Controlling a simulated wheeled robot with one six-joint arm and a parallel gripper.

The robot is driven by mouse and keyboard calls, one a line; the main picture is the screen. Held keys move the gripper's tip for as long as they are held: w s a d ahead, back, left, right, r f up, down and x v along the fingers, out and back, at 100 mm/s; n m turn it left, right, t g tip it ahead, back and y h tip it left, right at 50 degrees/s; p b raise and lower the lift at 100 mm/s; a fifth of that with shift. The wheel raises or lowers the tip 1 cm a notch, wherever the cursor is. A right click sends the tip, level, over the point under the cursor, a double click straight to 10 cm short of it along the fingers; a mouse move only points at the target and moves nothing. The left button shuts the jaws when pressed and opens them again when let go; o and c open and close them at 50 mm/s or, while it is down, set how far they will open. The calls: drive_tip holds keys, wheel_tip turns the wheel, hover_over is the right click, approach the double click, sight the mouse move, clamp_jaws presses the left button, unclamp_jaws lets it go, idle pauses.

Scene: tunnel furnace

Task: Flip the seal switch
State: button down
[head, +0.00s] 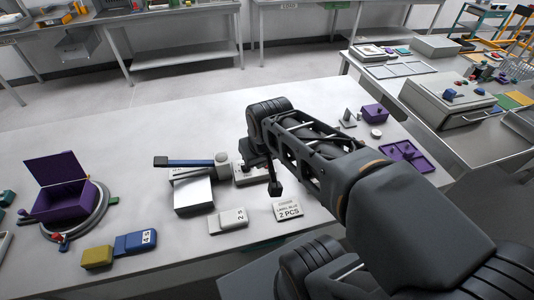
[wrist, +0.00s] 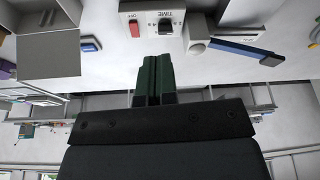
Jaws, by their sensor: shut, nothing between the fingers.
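A white control box (wrist: 150,12) marked TIME is at the top of the wrist view. It has a red switch (wrist: 135,28) and a black knob (wrist: 166,26). No label naming the seal switch is readable. In the head view the box (head: 246,174) is partly hidden behind my arm. A lever with a blue handle (head: 190,162) extends left from beside it; it also shows in the wrist view (wrist: 238,48). My gripper (head: 274,190) points down near the box, shut and empty. In the wrist view its dark green fingertips (wrist: 154,58) are just below the switch and knob; contact is not visible.
A silver block (head: 193,196) stands in front of the lever. A white block (head: 228,218) and a label card (head: 288,211) lie near the front edge. An open purple box (head: 62,198) is at left, a purple tray (head: 408,156) at right. The table behind the lever is clear.

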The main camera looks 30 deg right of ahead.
drive_tip(key=w+d+f+m+g, duration=0.1)
drive_tip(key=w+d+f, duration=0.1)
drive_tip(key=w+d, duration=0.6)
drive_tip(key=shift+w+m+b, duration=0.4)
drive_tip(key=shift+w, duration=0.8)
drive_tip(key=x, duration=0.9)
drive_tip(key=p+x, duration=0.1)
drive_tip(key=x, duration=0.4)
drive_tip(key=shift+s+d, duration=0.2)
drive_tip(key=shift+s, duration=0.1)
